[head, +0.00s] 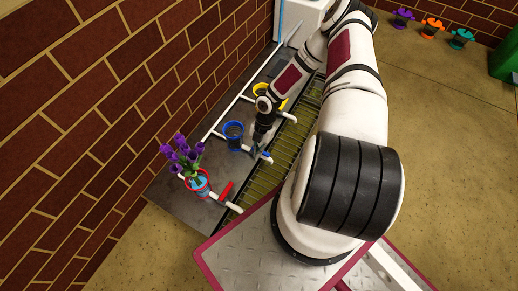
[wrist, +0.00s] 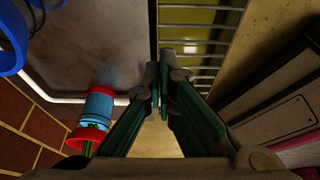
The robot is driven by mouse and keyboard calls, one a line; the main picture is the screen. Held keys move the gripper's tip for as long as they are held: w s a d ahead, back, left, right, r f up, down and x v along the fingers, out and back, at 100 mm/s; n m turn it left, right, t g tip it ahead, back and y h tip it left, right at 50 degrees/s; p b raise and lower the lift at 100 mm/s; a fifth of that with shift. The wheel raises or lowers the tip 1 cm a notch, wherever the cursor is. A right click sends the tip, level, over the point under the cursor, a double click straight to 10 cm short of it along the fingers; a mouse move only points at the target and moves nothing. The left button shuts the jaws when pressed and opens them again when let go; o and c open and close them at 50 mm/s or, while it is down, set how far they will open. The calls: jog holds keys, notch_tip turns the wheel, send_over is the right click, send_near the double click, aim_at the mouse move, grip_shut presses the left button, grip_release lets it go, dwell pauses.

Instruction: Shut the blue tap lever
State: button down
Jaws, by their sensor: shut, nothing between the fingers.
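The blue-ringed vase (head: 233,130) stands on the dark bench in the head view, beside the wall-side white pipe. Its white tap spout (head: 267,158) points towards the grate. My gripper (head: 257,149) is lowered at this tap, just right of the blue vase, with its fingers close to the spout. The blue lever is not clearly visible; my gripper hides that spot, and I cannot tell the lever's position or any contact. In the wrist view my gripper (wrist: 164,78) is shut and empty, and the blue ring (wrist: 12,42) shows at the top left.
A red-ringed vase (head: 197,182) with purple flowers (head: 184,153) stands nearer, beside a raised red lever (head: 226,190). A yellow ring (head: 283,90) is farther back. The metal grate (head: 275,163) runs along the bench, and a brick wall (head: 110,80) bounds the left.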

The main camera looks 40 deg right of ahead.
jog(key=b+x, duration=0.1)
jog(key=x, duration=0.4)
jog(key=shift+s+a+f+b, duration=0.1)
jog(key=shift+f+b, duration=0.25)
jog(key=d, duration=0.1)
jog(key=w+d+b, duration=0.1)
jog(key=shift+w+d+f, duration=0.1)
jog(key=shift+d+f, duration=0.1)
jog(key=shift+d, duration=0.2)
jog(key=shift+w+d+r+b, duration=0.15)
jog(key=shift+d+b, duration=0.2)
jog(key=shift+d, duration=0.1)
